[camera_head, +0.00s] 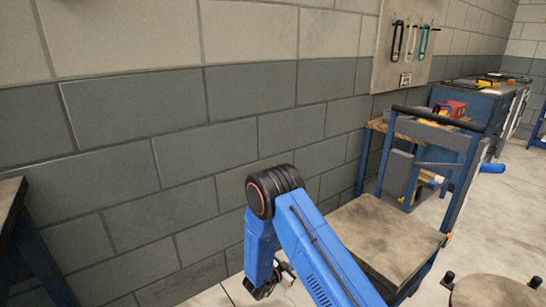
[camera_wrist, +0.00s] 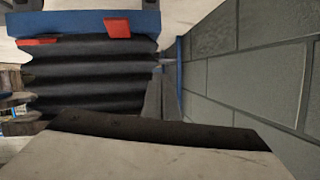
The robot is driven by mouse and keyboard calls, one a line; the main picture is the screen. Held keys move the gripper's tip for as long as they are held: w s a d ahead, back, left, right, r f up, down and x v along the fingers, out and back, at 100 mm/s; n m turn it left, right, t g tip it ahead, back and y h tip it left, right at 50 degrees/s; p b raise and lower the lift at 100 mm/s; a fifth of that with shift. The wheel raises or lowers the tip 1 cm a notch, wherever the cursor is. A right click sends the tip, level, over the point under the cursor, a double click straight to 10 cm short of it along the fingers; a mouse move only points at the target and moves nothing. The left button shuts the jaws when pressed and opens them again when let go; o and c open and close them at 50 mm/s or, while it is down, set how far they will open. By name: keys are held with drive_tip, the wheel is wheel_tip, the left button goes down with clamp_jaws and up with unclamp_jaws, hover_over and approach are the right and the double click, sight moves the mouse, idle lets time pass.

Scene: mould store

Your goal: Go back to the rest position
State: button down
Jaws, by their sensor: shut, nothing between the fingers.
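My gripper (camera_head: 287,272) shows only in part in the head view, low in the middle, half hidden behind my blue arm. It is shut, and nothing is seen held in it. The arm is bent, with its dark round joint uppermost in front of the grey block wall (camera_head: 140,120). The fingertips cannot be made out in the wrist view.
A blue-framed cart (camera_head: 390,235) with a worn flat top stands right of my arm. A blue bench (camera_head: 480,100) with tools is farther back. A dark-edged table (camera_head: 12,200) is at the left. A round top (camera_head: 495,292) is at lower right. Open floor lies at the right.

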drive_tip(key=w+a+r+n+y, duration=0.1)
drive_tip(key=w+r+y, duration=0.25)
drive_tip(key=r, duration=0.65)
drive_tip(key=w+a+r+n+y, duration=0.15)
drive_tip(key=r+y, duration=0.25)
drive_tip(key=r, duration=0.7)
drive_tip(key=s+d+r+n+y, duration=0.2)
drive_tip(key=s+r, duration=0.2)
drive_tip(key=r, duration=0.4)
drive_tip(key=s+d+r+n+y, duration=0.1)
drive_tip(key=s+r+y, duration=0.2)
drive_tip(key=s+r, duration=0.35)
drive_tip(key=s+d+r+n+g, duration=0.15)
drive_tip(key=s+d+r, duration=0.25)
drive_tip(key=s, duration=0.5)
drive_tip(key=s+d+r+n+g, duration=0.1)
drive_tip(key=s+d+r+n, duration=0.15)
drive_tip(key=s, duration=0.65)
drive_tip(key=s+d+r+n+g, duration=0.1)
drive_tip(key=s+d+r, duration=0.35)
drive_tip(key=s, duration=0.45)
drive_tip(key=s+d+g+h, duration=0.1)
drive_tip(key=s+d, duration=0.2)
drive_tip(key=s, duration=0.4)
drive_tip(key=s+d+f+g+h, duration=0.1)
drive_tip(key=s+d, duration=0.2)
drive_tip(key=s, duration=0.3)
drive_tip(key=shift+s+d+f, duration=0.25)
drive_tip(key=shift+s, duration=0.15)
drive_tip(key=shift+n, duration=0.25)
